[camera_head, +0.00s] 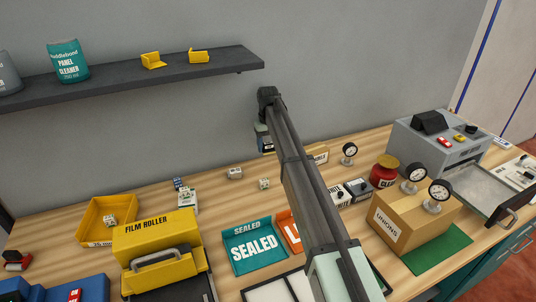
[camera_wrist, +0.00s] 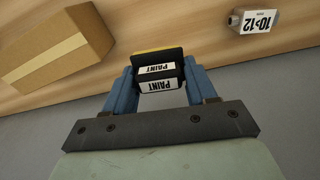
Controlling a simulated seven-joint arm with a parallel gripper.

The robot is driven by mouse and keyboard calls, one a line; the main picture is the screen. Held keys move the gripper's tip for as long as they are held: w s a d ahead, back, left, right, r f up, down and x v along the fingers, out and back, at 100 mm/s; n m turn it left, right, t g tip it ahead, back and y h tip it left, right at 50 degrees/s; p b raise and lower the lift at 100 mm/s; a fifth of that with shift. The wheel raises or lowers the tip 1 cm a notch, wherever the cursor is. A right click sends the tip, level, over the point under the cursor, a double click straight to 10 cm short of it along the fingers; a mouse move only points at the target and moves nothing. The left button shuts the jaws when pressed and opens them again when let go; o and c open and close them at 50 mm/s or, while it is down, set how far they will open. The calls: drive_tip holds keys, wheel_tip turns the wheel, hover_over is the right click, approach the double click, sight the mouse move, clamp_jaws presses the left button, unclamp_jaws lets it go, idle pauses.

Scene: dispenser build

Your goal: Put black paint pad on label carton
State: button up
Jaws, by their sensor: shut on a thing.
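The black paint pad (camera_wrist: 158,86), with white "PAINT" labels and a yellow edge, is between the blue fingers of my gripper (camera_wrist: 157,72) in the wrist view. My gripper (camera_head: 265,140) is shut on it and holds it up near the back wall in the head view, where the pad is small and partly hidden by the arm. A small tan carton (camera_head: 318,153) stands to the right behind my arm; its lettering is too small to read, so I cannot tell if it is the label carton. A taped brown carton (camera_wrist: 58,45) shows left of the gripper in the wrist view, apart from the pad.
A larger "UNIONS" carton (camera_head: 387,222) bears gauges at right. A red jar (camera_head: 384,174) stands behind it. A teal "SEALED" tray (camera_head: 254,252) and a yellow film roller (camera_head: 160,235) are in front. A white "10-12" item (camera_wrist: 257,21) sits apart from the gripper.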

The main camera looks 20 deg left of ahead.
drive_tip(key=shift+d+r, duration=0.1)
drive_tip(key=shift+r, duration=0.45)
wheel_tip(320, 180, up, 8)
drive_tip(key=m, duration=0.1)
hover_over(308, 150)
drive_tip(key=w, duration=0.1)
drive_tip(key=shift+s+f+n, duration=0.2)
drive_tip(key=shift+f+n, duration=0.3)
drive_tip(key=shift+f, duration=2.05)
drive_tip(key=shift+s+f+n, duration=0.15)
drive_tip(key=shift+f+n, duration=0.35)
drive_tip(key=shift+f, duration=2)
drive_tip(key=shift+f, duration=0.1)
drive_tip(key=o, duration=1)
drive_tip(key=shift+o, duration=0.2)
wheel_tip(308, 150, up, 12)
